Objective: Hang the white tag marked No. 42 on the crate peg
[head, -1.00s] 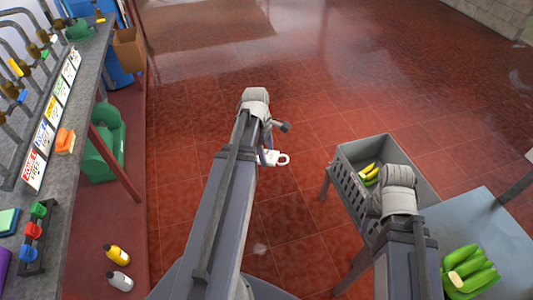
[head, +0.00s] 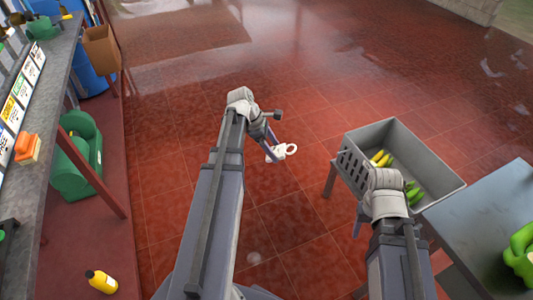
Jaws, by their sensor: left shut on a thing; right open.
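My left gripper (head: 270,147) is shut on the white tag (head: 284,152), which hangs in the air over the red floor. The tag has a ring-like end pointing right; its marking is too small to read. The grey crate (head: 441,172) stands to the right, apart from the tag, with slots in its left side. I cannot make out the crate peg. My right gripper (head: 358,222) is at the crate's near left corner, mostly hidden behind its own arm; it is open.
Yellow bananas (head: 381,158) and green ones (head: 414,193) lie in the crate. A blue-grey table (head: 485,225) stands right of it with a green item (head: 521,255). A counter (head: 45,130) runs along the left. The floor between is clear.

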